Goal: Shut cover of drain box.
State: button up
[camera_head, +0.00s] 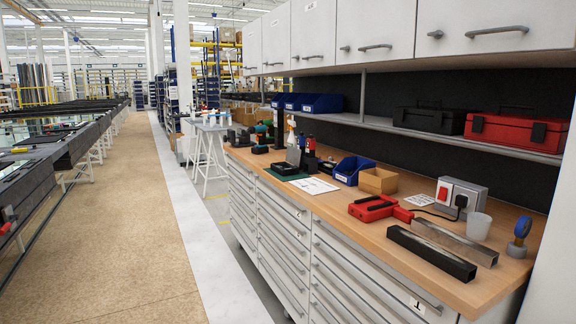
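I cannot make out a drain box or its cover for certain in the head view. My gripper and arm are not in view. On the right stands a workbench with a wooden top (395,238) and grey drawers (268,232). On it lie a black bar (430,254), a grey metal profile (455,241) and a red device (378,208). A grey socket box (461,195) with a red switch stands at the back of the top.
A shelf above the bench holds a red case (515,132) and a black case (432,118), under white cabinets (388,35). A blue bin (352,170), a cardboard box (378,181) and a translucent cup (477,226) stand on the bench. Long dark frame tables (75,150) line the left. The brown aisle (130,215) is clear.

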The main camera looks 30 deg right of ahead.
aim_at(293, 157)
jog(key=i+z, duration=0.1)
jog(key=i, duration=0.45)
jog(key=i+j+z, duration=0.15)
jog(key=i, duration=0.35)
jog(key=i+z, duration=0.1)
jog(key=i, duration=0.45)
jog(key=i+j+z, duration=0.15)
jog(key=i, duration=0.35)
jog(key=i+j+z, duration=0.1)
jog(key=i+j, duration=0.2)
jog(key=i, duration=0.2)
jog(key=i+j+z, duration=0.15)
jog(key=i+j, duration=0.15)
jog(key=i, duration=0.2)
